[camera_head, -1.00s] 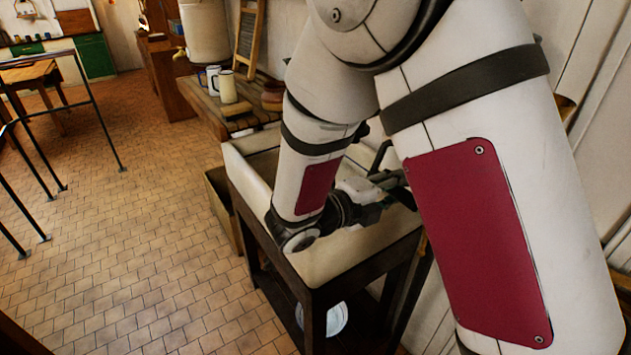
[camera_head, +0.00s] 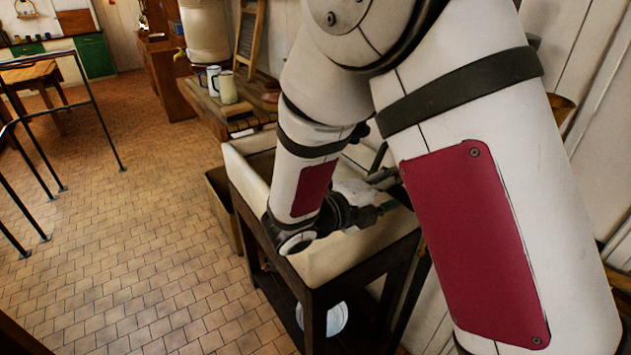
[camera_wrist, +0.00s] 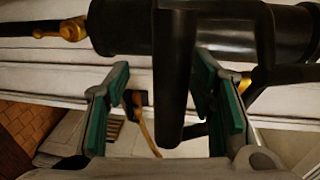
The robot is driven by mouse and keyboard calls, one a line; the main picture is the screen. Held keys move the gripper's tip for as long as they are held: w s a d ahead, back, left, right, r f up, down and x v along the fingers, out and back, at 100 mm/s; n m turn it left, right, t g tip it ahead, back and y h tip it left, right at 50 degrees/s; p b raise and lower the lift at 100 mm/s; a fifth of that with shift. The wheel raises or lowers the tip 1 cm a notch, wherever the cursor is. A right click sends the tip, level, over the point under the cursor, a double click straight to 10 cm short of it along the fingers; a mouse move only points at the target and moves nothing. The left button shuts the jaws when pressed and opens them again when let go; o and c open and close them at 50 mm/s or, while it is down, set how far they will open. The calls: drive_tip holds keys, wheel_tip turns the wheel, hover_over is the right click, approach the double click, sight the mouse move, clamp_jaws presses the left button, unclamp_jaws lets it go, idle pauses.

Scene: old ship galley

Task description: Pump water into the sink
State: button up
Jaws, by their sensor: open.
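The pale sink (camera_head: 345,262) stands on a dark wooden frame, partly covered by my arm. In the wrist view the black pump body (camera_wrist: 115,28) lies across the top, and its dark handle (camera_wrist: 173,95) passes between my fingers. My gripper (camera_wrist: 163,72) is open, its green pads on either side of the handle with visible gaps. In the head view the gripper is over the sink, mostly hidden behind my arm. A dark part of the pump (camera_head: 380,157) shows beside it. The spout is not clearly seen.
A wooden counter (camera_head: 205,105) with mugs (camera_head: 228,87) and a large pale urn (camera_head: 205,32) stands behind the sink. The plank wall (camera_head: 590,130) is close on the right. Tiled floor (camera_head: 140,230) is clear on the left, beyond it a metal rail (camera_head: 95,100).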

drive_tip(key=p+v, duration=0.2)
drive_tip(key=v, duration=0.7)
drive_tip(key=shift+a, duration=0.2)
drive_tip(key=shift+s+r, duration=0.1)
drive_tip(key=s+d+r+m+g+y, duration=0.35)
drive_tip(key=s+d+m, duration=0.25)
drive_tip(key=m, duration=0.4)
drive_tip(key=s+d+r+m+g+y, duration=0.2)
drive_tip(key=s+d+r+m+g, duration=0.3)
drive_tip(key=m, duration=0.6)
drive_tip(key=s+a+r+m+t+y, duration=0.1)
drive_tip(key=s+m+t+y, duration=0.2)
drive_tip(key=m, duration=0.7)
drive_tip(key=s+a+r+m+t+y, duration=0.2)
drive_tip(key=s+m+y, duration=0.3)
drive_tip(key=m, duration=0.6)
drive_tip(key=shift+s+r+t+y+b, duration=0.25)
drive_tip(key=shift+r+t+y+b, duration=0.1)
drive_tip(key=shift+t+b, duration=0.1)
